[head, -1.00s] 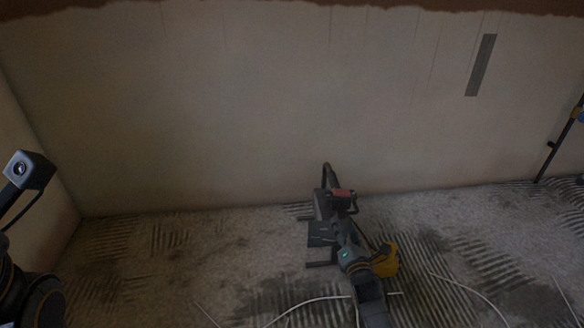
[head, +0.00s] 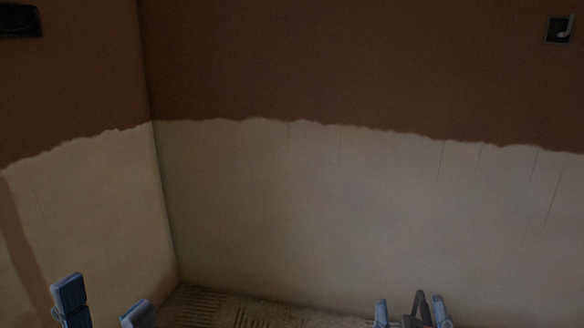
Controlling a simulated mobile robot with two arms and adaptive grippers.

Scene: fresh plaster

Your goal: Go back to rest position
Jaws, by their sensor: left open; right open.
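My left gripper (head: 104,304) shows at the bottom left of the head view. Its two blue-grey fingers stand apart, with nothing seen between them. My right gripper (head: 411,311) shows at the bottom edge, right of the middle. Its two fingers point up and are spread. A dark curved loop (head: 420,303) shows between them. I cannot tell whether it is the handle of a tool behind the gripper, and no finger is seen closed on it. Both arms below the fingers are cut off by the frame.
A wall corner is at the left. The walls have pale plaster (head: 300,200) low down and brown surface (head: 330,60) above. A dark wall box (head: 558,29) is at the upper right, another (head: 20,20) at the upper left. A strip of ridged floor (head: 215,308) shows below.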

